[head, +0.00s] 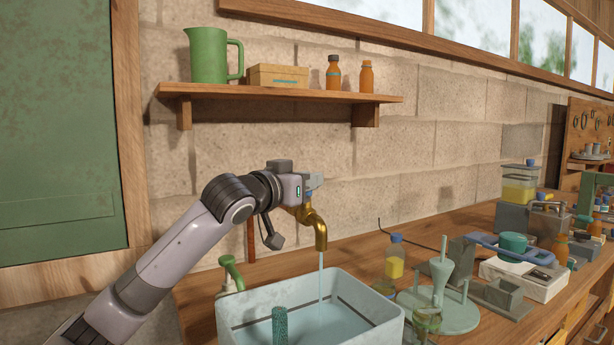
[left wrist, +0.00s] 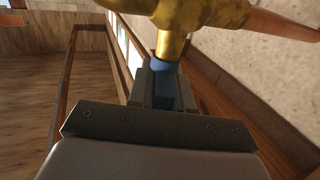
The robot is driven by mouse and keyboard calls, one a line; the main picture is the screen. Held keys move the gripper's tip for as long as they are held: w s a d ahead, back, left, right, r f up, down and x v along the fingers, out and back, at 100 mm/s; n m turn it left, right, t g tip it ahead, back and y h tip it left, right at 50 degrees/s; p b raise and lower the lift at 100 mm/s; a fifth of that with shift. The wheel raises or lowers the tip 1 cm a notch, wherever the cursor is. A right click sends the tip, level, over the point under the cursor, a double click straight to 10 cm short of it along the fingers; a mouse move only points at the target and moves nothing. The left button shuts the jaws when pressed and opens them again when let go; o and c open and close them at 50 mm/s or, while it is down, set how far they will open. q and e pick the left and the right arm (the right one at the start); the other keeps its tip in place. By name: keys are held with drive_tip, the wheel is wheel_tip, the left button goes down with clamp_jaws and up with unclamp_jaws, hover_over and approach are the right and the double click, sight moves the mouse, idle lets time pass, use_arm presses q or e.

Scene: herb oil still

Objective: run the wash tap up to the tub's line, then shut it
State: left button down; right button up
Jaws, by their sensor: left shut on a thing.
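The brass wash tap (head: 317,230) stands by the wall, and a thin stream of water (head: 321,275) falls from its spout into the pale tub (head: 378,318). Water covers the tub's floor. A dark line shows on the tub's inner wall, with the water surface below it where I can see. My left gripper (head: 308,184) is above the tap, shut on its blue handle (left wrist: 163,90). The left wrist view shows the handle between the fingers, with the brass tap body (left wrist: 185,12) beyond it. My right gripper is in neither view.
A green textured cylinder (head: 280,325) stands at the tub's near side, and a green-topped pump bottle (head: 230,275) is behind it on the left. A shelf (head: 290,93) hangs above.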

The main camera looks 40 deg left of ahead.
use_arm(q)
drive_tip(key=shift+n+g+y+p, duration=0.3)
drive_tip(key=shift+n+y+p, duration=0.25)
drive_tip(key=shift+n+y, duration=0.85)
drive_tip(key=shift+y, duration=0.6)
drive_tip(key=c, duration=1.1)
unclamp_jaws()
drive_tip(key=shift+b+v, duration=0.6)
drive_tip(key=shift+v, duration=3)
